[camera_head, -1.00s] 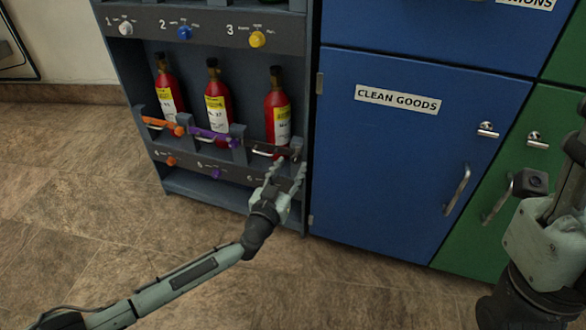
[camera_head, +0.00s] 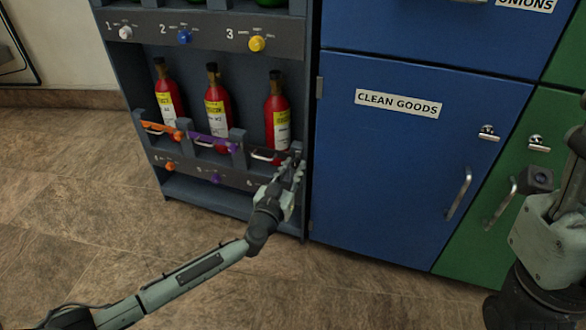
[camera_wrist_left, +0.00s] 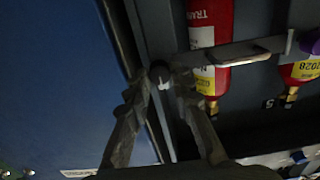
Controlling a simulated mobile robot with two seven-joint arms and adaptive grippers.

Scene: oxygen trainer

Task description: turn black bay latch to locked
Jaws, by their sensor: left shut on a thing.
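The black bay latch (camera_head: 266,155) is a dark bar across the front of the third bottle bay, in front of the right red bottle (camera_head: 277,115). My left gripper (camera_head: 294,168) is at the latch's right end. In the left wrist view the two fingertips (camera_wrist_left: 161,80) meet around a dark rounded end of the latch (camera_wrist_left: 160,72), and the gripper is shut on it. The fingers hide that end in the head view. My right gripper (camera_head: 576,140) is cut off at the right edge, and its jaws cannot be read.
An orange latch (camera_head: 160,129) and a purple latch (camera_head: 208,139) cross the other two bays. Orange and purple knobs sit below. The blue "CLEAN GOODS" door (camera_head: 390,170) stands close to the right of the rack. The floor (camera_head: 90,230) in front is clear.

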